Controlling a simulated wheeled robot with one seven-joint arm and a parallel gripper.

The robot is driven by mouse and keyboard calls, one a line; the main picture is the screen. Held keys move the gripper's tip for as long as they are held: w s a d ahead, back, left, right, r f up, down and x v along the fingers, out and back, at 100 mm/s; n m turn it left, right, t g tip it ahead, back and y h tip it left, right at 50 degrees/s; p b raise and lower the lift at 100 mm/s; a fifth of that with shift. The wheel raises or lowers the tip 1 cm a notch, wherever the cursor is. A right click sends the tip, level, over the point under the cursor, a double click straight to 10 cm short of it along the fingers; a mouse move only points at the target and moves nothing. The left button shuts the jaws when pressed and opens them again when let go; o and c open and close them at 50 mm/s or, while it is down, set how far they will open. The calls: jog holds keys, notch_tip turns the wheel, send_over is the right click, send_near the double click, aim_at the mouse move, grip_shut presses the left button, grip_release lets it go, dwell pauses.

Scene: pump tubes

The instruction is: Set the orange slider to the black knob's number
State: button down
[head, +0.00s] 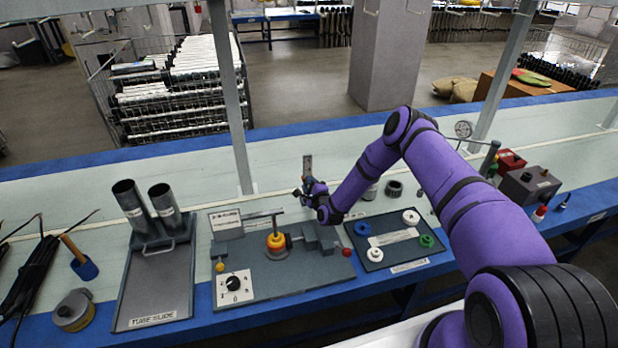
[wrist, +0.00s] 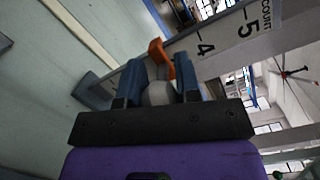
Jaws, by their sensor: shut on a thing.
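The orange slider (wrist: 184,72) is beside an upright grey scale plate (wrist: 222,42) in the wrist view. Its orange arm reaches up to the plate's edge near the mark 4, with 5 farther right. My gripper (wrist: 160,84) is shut on the slider, its blue fingers on either side of a pale rounded grip. In the head view my gripper (head: 307,188) is at the narrow upright plate (head: 307,164), and the slider is mostly hidden. The black knob (head: 233,284) is on a white dial card at the board's front left; its pointed number is too small to read.
A dark tray (head: 376,253) with coloured rings is to the right. Two metal tubes (head: 130,202) stand at the left. Bare pale table lies behind the board.

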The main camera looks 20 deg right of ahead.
notch_tip(320, 180, down, 4)
jog(key=shift+f, duration=0.15)
jog(key=c, duration=0.8)
grip_release()
